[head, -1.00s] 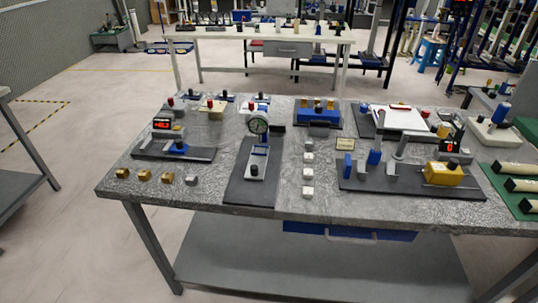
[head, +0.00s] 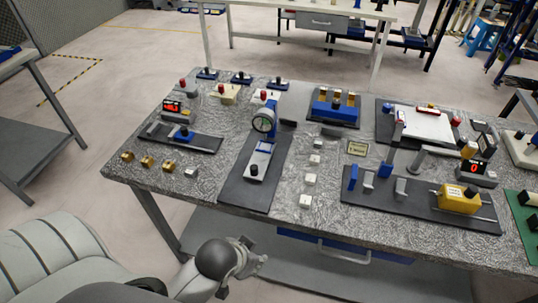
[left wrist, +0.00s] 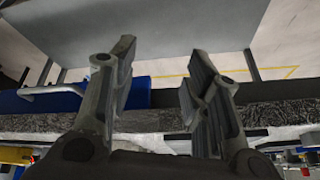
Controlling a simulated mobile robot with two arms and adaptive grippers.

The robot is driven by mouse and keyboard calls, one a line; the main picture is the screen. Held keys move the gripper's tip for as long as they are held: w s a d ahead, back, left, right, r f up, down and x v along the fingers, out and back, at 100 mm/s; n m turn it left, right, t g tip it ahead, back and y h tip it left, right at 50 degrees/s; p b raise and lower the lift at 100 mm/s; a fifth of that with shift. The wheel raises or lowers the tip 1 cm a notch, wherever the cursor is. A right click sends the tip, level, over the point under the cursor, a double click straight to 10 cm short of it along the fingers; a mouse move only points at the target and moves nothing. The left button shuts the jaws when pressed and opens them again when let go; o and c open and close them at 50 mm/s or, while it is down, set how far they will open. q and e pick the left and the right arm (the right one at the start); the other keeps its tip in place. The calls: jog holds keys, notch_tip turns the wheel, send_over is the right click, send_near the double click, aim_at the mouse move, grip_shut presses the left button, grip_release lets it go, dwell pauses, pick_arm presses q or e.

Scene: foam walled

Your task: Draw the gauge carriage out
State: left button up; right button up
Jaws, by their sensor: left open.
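Three gauge fixtures stand on the grey textured table (head: 225,150). The middle one has a round dial (head: 263,123) and a slide with a black knob (head: 256,170). The left one has a small blue carriage (head: 182,134) below a red readout. I cannot tell which one the task means. My left gripper (head: 252,262) is low, in front of the table's front edge. It is open and empty in the left wrist view (left wrist: 160,60).
A blue drawer with a grey handle (head: 344,254) hangs under the tabletop; it also shows in the left wrist view (left wrist: 50,100). Small white blocks (head: 310,180) and brass blocks (head: 147,162) lie on the table. A lower shelf (head: 300,268) lies beneath.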

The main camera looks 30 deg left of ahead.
pick_arm(q)
jog(key=w+r+t, duration=0.2)
jog(key=w, duration=0.2)
jog(key=w+r+t, duration=0.1)
jog(key=w+r, duration=0.2)
jog(key=w, duration=0.1)
jog(key=w+r+t, duration=0.2)
jog(key=w+r, duration=0.1)
jog(key=w, duration=0.2)
jog(key=shift+w+d+r+t+y, duration=0.1)
jog(key=shift+r+t+y, duration=0.05)
jog(key=shift+t+y, duration=0.2)
jog(key=w+d+r+m+t+h, duration=0.4)
jog(key=w+d+r+h, duration=0.15)
jog(key=r, duration=0.55)
jog(key=w+d+r+m+t+h, duration=0.35)
jog(key=w+d+r+h, duration=0.2)
jog(key=r, duration=0.45)
jog(key=s+d+r+m+g+h, duration=0.2)
jog(key=d+r+m+g+h, duration=0.1)
jog(key=d+m+h, duration=0.25)
jog(key=m+g+y, duration=0.4)
jog(key=g+y, duration=1.1)
jog(key=y, duration=0.1)
send_over(255, 167)
notch_tip(255, 167, down, 15)
notch_tip(255, 167, down, 10)
jog(key=p, duration=0.3)
